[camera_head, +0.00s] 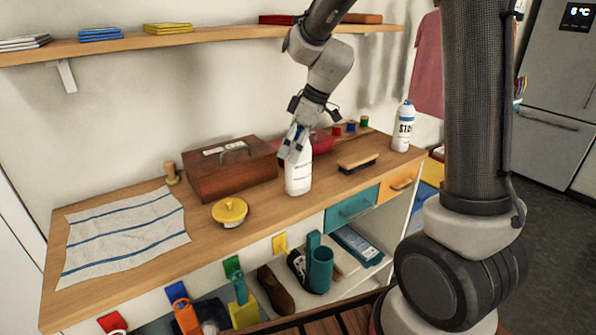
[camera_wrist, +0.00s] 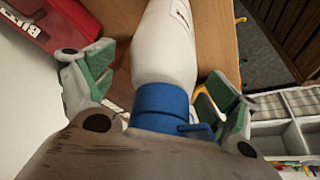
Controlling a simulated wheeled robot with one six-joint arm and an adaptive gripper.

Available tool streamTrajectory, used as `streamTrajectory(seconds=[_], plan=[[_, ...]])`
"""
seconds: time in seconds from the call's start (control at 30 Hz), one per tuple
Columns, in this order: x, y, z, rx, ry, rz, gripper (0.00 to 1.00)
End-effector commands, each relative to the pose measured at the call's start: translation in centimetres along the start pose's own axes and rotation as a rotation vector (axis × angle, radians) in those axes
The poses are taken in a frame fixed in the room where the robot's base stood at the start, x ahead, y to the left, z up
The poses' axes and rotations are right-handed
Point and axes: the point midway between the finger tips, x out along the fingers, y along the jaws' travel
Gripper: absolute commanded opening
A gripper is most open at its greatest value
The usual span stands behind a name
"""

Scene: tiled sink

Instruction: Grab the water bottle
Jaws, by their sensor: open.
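A white bottle (camera_head: 298,176) stands upright on the wooden counter, right under my gripper. In the wrist view its white body (camera_wrist: 165,50) and blue cap (camera_wrist: 160,106) lie between the fingers. My gripper (camera_head: 294,146) is open around the top of the bottle; the wrist view shows its green-padded fingers (camera_wrist: 158,85) on both sides of the bottle, with gaps. The fingers hide part of the bottle's top in the head view. A second white bottle (camera_head: 402,130) with dark lettering stands at the right end of the counter.
A brown wooden box (camera_head: 230,175) stands left of the bottle, with a red case (camera_head: 322,142) behind it. A brush (camera_head: 357,163) lies to the right. A yellow-lidded tin (camera_head: 230,211) and striped cloth (camera_head: 125,235) lie to the left. A shelf (camera_head: 200,37) runs above.

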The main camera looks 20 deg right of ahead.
Motion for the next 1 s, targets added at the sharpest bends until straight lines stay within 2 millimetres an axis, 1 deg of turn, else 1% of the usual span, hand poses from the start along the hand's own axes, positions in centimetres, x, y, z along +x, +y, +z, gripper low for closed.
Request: streamTrajectory(seconds=[0.13,0.17,0.2,0.27,0.3,0.37,0.4,0.47,0.5,0.63,0.87,0.93,1.0], plan=[[0.0,0.0,0.0,0.000,0.000,0.000,0.88],[0.0,0.0,0.0,0.000,0.000,0.000,0.86],[0.0,0.0,0.0,0.001,0.000,0.000,0.79],[0.0,0.0,0.0,0.001,0.000,0.000,0.68],[0.0,0.0,0.0,0.001,0.000,0.000,0.61],[0.0,0.0,0.0,0.001,0.000,0.000,0.50],[0.0,0.0,0.0,0.001,0.000,0.000,0.42],[0.0,0.0,0.0,0.001,0.000,-0.001,0.31],[0.0,0.0,0.1,0.001,-0.001,-0.001,0.24],[0.0,-0.1,0.1,0.002,-0.001,-0.002,0.01],[0.0,-0.1,0.1,0.002,-0.001,-0.003,0.00],[-0.3,-0.1,-0.1,0.002,0.000,-0.002,0.00],[-1.0,0.0,-0.4,0.001,0.001,-0.001,0.00]])
